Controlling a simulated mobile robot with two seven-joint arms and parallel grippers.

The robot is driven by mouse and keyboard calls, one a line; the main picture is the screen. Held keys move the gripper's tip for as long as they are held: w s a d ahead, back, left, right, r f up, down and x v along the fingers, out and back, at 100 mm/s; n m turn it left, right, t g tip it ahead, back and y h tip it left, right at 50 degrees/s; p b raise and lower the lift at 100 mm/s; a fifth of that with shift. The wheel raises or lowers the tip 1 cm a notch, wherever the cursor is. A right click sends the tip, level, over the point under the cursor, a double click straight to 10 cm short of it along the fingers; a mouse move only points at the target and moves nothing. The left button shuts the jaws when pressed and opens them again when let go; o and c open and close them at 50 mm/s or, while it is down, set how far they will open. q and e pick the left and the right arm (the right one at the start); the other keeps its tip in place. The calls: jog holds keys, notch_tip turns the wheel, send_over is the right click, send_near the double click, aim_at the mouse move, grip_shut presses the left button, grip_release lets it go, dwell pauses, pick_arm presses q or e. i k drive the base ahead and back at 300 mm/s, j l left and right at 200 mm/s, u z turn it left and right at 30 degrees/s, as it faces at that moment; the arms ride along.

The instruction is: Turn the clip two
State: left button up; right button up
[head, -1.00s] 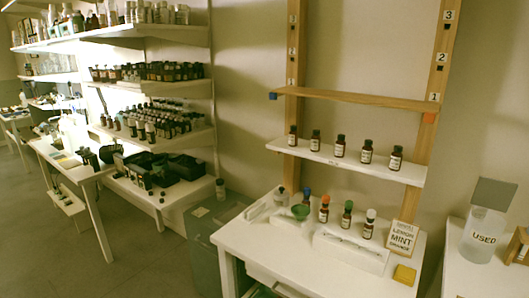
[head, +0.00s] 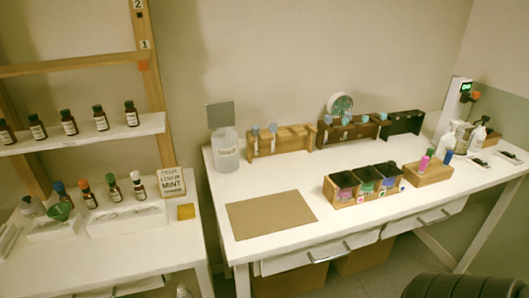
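A wooden rack at the left has an upright with a label "2" (head: 138,4) at the top edge and a label "1" (head: 144,44) below it. An orange clip-like block (head: 143,65) is on this upright, near the end of the wooden board (head: 60,67). I cannot tell which piece is clip two. The rack's upper part is cut off by the frame. Neither gripper is in view.
A white shelf (head: 85,135) holds several brown bottles above a white table (head: 120,262). A second table (head: 345,215) bears a brown mat (head: 270,213), a clear jar (head: 226,155), wooden racks and a wooden box with dark compartments (head: 345,199). Its front middle is clear.

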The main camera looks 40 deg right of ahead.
aim_at(365, 118)
jog(key=z, duration=1.1)
